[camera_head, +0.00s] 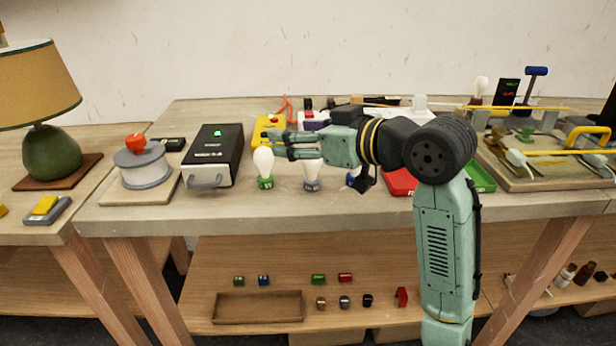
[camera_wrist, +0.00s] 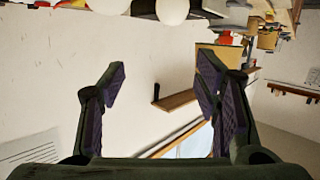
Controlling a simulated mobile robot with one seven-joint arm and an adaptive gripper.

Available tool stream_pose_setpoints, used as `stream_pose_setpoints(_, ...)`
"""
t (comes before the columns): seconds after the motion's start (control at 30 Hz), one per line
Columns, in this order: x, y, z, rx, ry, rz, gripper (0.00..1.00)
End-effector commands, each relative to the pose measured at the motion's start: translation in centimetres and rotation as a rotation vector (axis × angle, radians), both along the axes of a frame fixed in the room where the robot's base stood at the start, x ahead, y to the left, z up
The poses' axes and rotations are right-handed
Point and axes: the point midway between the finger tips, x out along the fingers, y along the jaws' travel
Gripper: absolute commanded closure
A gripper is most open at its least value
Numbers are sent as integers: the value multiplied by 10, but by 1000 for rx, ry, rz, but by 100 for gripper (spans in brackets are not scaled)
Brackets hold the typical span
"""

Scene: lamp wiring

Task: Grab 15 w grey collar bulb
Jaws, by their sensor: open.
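The grey collar bulb (camera_head: 312,176) stands upright near the table's front edge, a white globe on a grey collar. Its wattage is too small to read. My gripper (camera_head: 280,146) is open and empty, held sideways with its fingers pointing left, above and close to the bulb tops. In the wrist view my gripper (camera_wrist: 160,75) shows its jaws spread with nothing between them. Two white globes, one of them a round white globe (camera_wrist: 172,10), show at the top edge there; their collars are out of sight, so I cannot tell which bulb is which.
A green collar bulb (camera_head: 265,170) stands just left of the grey one. A blue collar piece (camera_head: 351,179) is partly hidden by my arm at right. A black box (camera_head: 213,155) and a yellow device (camera_head: 268,131) stand nearby. The table front (camera_head: 240,205) is clear.

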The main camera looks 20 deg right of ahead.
Motion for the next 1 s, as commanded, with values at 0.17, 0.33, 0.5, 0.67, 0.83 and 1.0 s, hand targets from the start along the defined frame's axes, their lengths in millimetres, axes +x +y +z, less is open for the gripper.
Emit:
stream_pose_setpoints(0.17,-46,-58,-19,-21,117,-66,43)
stream_pose_setpoints(0.33,-54,-68,-27,-24,152,-76,43)
stream_pose_setpoints(0.5,-32,-57,-37,-24,153,-75,43)
stream_pose_setpoints(0.67,-16,-51,-44,-23,151,-77,43)
stream_pose_setpoints(0.83,-5,-47,-50,-24,152,-77,43)
stream_pose_setpoints(1.0,17,-40,-62,-22,151,-76,43)
